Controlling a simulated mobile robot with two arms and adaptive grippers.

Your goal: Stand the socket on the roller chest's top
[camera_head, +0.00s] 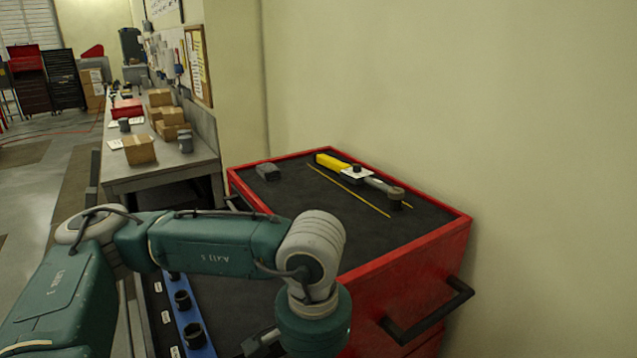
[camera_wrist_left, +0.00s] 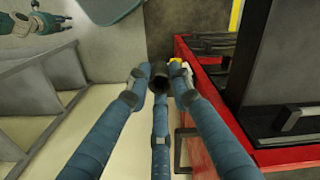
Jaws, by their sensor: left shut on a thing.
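The socket (camera_wrist_left: 160,83) shows in the left wrist view as a dark round piece with an open end. My left gripper (camera_wrist_left: 159,92) is shut on it, one finger on each side. In the head view my left arm reaches in over the open drawer; only a bit of the gripper (camera_head: 264,344) shows at the bottom edge, and the socket is hidden. The roller chest (camera_head: 412,254) is red, with a dark mat on its top (camera_head: 290,199). My right gripper (camera_wrist_left: 48,22) is small at the wrist view's upper left; its opening is unclear.
A yellow-handled wrench (camera_head: 376,181) lies between thin yellow lines on the top, with a dark round piece (camera_head: 396,195) at its near end. A dark grey block (camera_head: 268,172) sits at the back left. The open drawer holds a blue rail (camera_head: 193,323) of sockets. The front mat is clear.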

